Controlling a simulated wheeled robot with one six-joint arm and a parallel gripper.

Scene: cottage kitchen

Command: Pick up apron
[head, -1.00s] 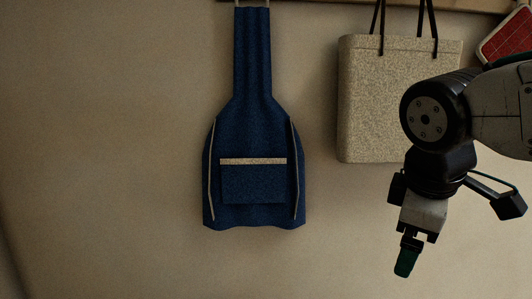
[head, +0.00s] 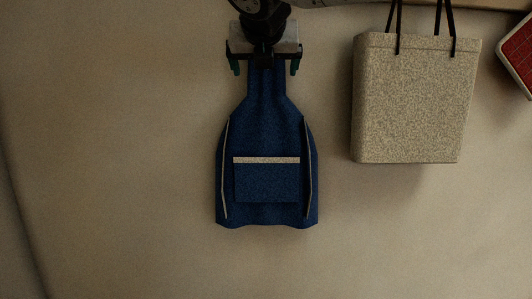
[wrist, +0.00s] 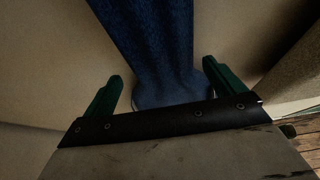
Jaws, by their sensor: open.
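The blue apron (head: 267,185) hangs against the wall, with a pocket edged in a tan band and tan cords at its sides. My gripper (head: 265,68) is in front of the apron's narrow upper part in the head view. Its two green-tipped fingers stand apart, one on each side of the fabric. In the wrist view the apron (wrist: 158,45) runs between the fingers of my gripper (wrist: 163,85), with gaps on both sides. The gripper is open. The apron's top and its hanging point are hidden behind my gripper and arm in the head view.
A beige bag (head: 412,100) with black handles hangs to the right of the apron. A red, pale-edged item (head: 520,58) hangs at the far right. The wall (head: 110,150) left of the apron is bare.

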